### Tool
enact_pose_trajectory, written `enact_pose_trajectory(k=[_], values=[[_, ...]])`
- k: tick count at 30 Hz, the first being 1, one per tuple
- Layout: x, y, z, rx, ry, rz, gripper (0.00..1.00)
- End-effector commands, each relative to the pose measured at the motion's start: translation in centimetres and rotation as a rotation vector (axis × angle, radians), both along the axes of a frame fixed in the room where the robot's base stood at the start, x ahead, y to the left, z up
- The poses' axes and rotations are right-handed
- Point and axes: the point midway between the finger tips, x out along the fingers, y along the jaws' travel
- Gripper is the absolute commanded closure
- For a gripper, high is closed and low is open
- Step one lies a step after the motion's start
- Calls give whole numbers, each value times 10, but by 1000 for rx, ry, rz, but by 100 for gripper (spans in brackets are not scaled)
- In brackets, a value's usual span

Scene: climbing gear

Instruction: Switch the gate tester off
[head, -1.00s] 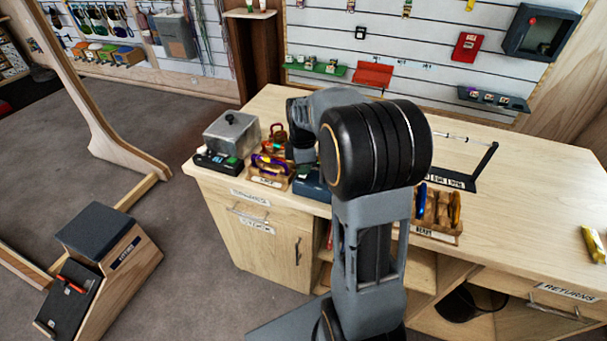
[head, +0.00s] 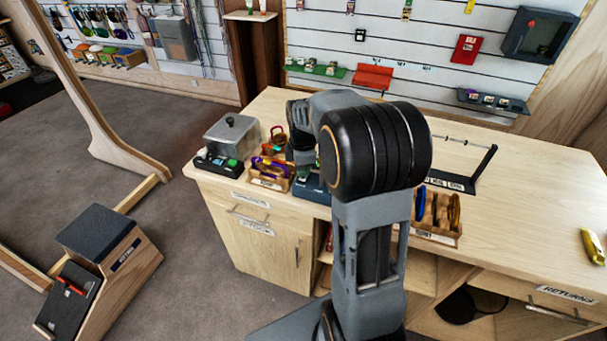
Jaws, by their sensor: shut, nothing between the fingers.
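A dark blue box-like device (head: 311,189) sits at the front edge of the wooden counter and is probably the gate tester. My arm hides much of it, and I cannot read a label or make out its switch position. My gripper (head: 304,170) points down just above or at this device, shut and empty. Its fingertips are small and partly hidden, so I cannot tell whether they touch it. A bit of green shows beside the fingertips.
Left of my gripper are a wooden tray (head: 270,182) of carabiners, a black device (head: 213,165) with a green part, and a grey lidded box (head: 232,140). Another carabiner rack (head: 437,234) stands right of my arm. The counter's right side (head: 530,210) is mostly clear.

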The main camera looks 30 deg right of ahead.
Motion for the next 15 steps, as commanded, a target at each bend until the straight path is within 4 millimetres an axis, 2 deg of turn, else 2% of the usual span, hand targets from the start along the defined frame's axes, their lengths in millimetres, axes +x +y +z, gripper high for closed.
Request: enact_pose_trajectory(k=[1,15], values=[[0,0,8,0,-1,0,100],[1,0,49,-1,-3,0,100]])
